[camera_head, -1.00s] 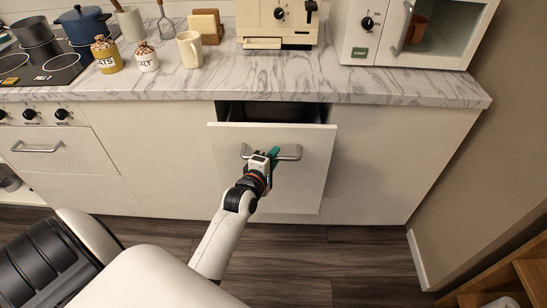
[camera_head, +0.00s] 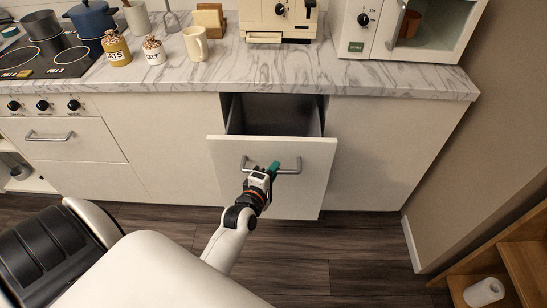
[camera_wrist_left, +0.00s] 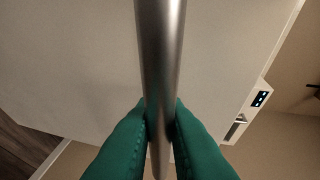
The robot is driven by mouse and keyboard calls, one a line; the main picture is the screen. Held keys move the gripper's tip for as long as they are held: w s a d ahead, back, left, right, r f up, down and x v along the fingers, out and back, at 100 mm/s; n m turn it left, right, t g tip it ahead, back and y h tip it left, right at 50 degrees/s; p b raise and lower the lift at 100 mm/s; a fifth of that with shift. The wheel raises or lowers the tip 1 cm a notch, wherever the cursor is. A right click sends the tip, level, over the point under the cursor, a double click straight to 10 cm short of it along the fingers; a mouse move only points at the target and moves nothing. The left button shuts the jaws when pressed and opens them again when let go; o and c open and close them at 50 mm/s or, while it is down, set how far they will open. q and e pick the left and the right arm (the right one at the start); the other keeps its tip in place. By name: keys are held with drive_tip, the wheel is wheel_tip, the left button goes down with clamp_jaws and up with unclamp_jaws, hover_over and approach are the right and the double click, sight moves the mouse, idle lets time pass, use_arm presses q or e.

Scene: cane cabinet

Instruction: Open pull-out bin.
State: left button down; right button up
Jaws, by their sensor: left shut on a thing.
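The pull-out bin (camera_head: 230,178) is a white front panel with a dark interior (camera_head: 275,115) showing behind it. It stands partly out from the cabinet below the counter. Its metal bar handle (camera_head: 289,171) runs across the upper part of the panel. My left gripper (camera_head: 270,169) is shut on this handle, a little right of its middle. In the left wrist view the green fingers (camera_wrist_left: 160,135) close on both sides of the grey bar (camera_wrist_left: 160,50). My right gripper is not in view.
A marble counter (camera_head: 330,80) overhangs the bin, with a cream mug (camera_head: 195,43), jars, a coffee machine and a microwave (camera_head: 365,40) on it. A closed drawer (camera_head: 60,140) lies left. A wooden shelf (camera_head: 515,260) stands at the right. Floor in front is mostly clear.

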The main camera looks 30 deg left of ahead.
use_arm(q)
drive_tip(key=shift+s+d, duration=0.5)
drive_tip(key=shift+s, duration=0.25)
drive_tip(key=c, duration=1.5)
unclamp_jaws()
drive_tip(key=shift+o, duration=0.2)
drive_tip(key=v, duration=1.2)
